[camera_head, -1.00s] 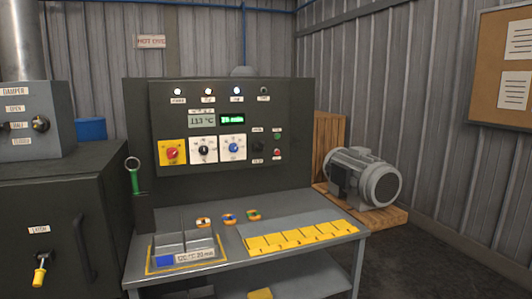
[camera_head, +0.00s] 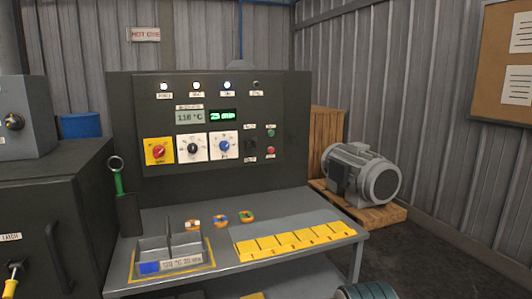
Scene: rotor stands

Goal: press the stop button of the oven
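The oven's dark control panel (camera_head: 215,105) stands upright behind the grey bench. At its right side, a small red button (camera_head: 270,149) sits below a small green button (camera_head: 271,132). Their labels are too small to read; the red one looks like the stop button. The temperature display (camera_head: 190,116) seems to read 118 °C, and the green timer display (camera_head: 223,115) seems to read 25 min. Three of the lamps along the top are lit, and the right one is dark. My gripper is not in view, and nothing touches the buttons.
A red switch on a yellow plate (camera_head: 159,151) and two dials sit left of the buttons. A motor (camera_head: 361,175) stands at right. A grey and teal rounded part (camera_head: 366,291) shows at the bottom edge.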

